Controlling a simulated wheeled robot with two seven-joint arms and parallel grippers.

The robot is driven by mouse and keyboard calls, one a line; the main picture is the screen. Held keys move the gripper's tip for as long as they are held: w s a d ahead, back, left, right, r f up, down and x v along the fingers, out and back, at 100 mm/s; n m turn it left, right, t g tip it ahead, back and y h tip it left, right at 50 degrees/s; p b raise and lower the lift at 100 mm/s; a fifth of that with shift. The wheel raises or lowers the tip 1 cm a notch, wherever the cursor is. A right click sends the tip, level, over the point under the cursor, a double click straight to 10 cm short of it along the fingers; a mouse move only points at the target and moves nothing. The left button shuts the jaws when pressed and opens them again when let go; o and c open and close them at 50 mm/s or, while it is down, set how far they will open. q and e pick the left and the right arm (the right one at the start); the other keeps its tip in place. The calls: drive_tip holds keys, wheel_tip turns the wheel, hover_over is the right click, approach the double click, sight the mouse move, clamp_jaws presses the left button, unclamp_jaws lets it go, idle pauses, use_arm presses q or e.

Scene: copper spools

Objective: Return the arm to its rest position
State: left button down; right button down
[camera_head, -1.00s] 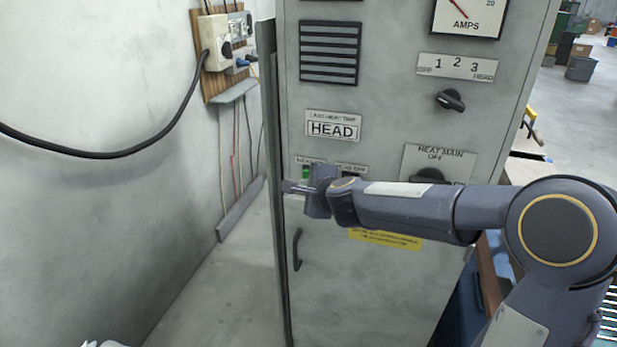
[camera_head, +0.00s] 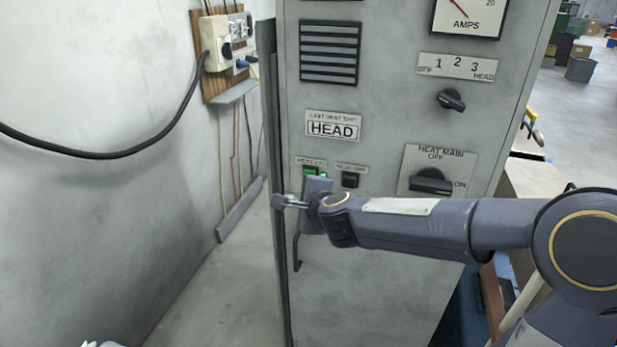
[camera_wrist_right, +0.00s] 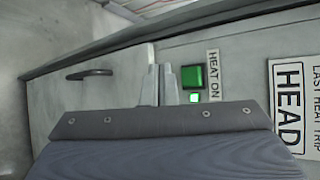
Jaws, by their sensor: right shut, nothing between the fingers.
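My right arm reaches in from the right across the front of the grey cabinet (camera_head: 400,290) in the head view. Its gripper (camera_head: 281,201) is shut and empty, pointing left near the cabinet's left edge, just below the green HEAT ON button (camera_head: 310,170). In the right wrist view the closed fingers (camera_wrist_right: 158,86) show beside the green button (camera_wrist_right: 193,77), with a small lit green lamp (camera_wrist_right: 194,98) next to it. I cannot tell the exact gap between the fingers and the panel.
The cabinet carries a black button (camera_head: 350,180), a HEAT MAIN switch (camera_head: 431,182), a selector knob (camera_head: 450,100) and a door handle (camera_head: 297,250), partly behind my gripper. A wall with a black cable (camera_head: 150,140) stands at left. Open floor (camera_head: 205,300) lies between.

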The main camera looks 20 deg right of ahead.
drive_tip(key=s+d+n+g+y, duration=0.1)
drive_tip(key=s+n+g+y, duration=0.3)
drive_tip(key=s+n, duration=1.45)
drive_tip(key=s+d+f+g, duration=0.1)
drive_tip(key=s+f, duration=0.2)
drive_tip(key=s, duration=0.4)
drive_tip(key=s+d+f+g+h, duration=0.1)
drive_tip(key=s+f, duration=0.3)
drive_tip(key=s, duration=0.4)
drive_tip(key=shift+d+g+h, duration=0.3)
drive_tip(key=shift+d+g, duration=0.15)
drive_tip(key=shift+g, duration=0.25)
drive_tip(key=shift+n, duration=0.25)
